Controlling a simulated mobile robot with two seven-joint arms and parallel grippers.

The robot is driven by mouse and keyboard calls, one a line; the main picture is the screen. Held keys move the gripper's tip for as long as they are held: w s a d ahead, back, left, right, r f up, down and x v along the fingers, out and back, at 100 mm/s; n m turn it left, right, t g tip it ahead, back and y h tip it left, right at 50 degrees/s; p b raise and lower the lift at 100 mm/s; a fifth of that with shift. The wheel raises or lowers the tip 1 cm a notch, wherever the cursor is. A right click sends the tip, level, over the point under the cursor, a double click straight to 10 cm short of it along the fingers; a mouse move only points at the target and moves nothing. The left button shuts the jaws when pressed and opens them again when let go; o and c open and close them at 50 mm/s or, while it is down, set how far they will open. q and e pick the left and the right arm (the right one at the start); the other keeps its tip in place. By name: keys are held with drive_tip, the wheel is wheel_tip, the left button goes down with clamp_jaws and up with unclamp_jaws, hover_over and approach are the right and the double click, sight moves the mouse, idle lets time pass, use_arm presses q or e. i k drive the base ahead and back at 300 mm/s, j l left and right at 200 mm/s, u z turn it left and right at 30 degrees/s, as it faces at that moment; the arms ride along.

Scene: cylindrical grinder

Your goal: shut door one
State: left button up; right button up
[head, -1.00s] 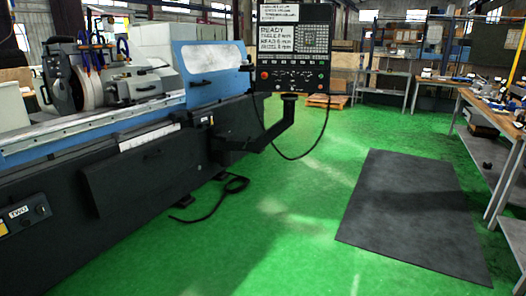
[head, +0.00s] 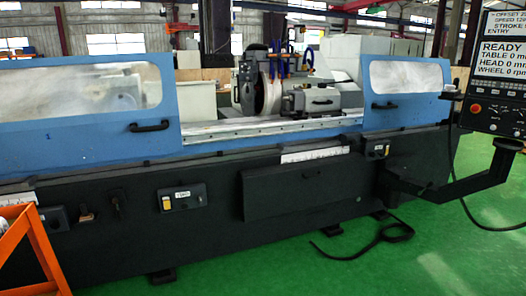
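The cylindrical grinder has two blue sliding doors with windows. The left door (head: 90,100) stands at the left, with a black handle (head: 150,126) near its right edge. The right door (head: 405,85) stands at the right, with a black handle (head: 384,105) near its left edge. A wide gap lies between them, showing the grinding wheel (head: 268,88) and the workhead (head: 312,100). Neither of my grippers is in view.
A control panel (head: 495,90) hangs on a swing arm (head: 455,185) at the right. A black cable (head: 365,240) lies on the green floor (head: 300,270) before the machine. An orange frame (head: 35,245) stands at the lower left. The floor at lower right is mostly clear.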

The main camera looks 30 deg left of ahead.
sight(34, 90)
drive_tip(key=i+j+u, duration=0.1)
drive_tip(key=i+u, duration=1.7)
drive_tip(key=i, duration=0.2)
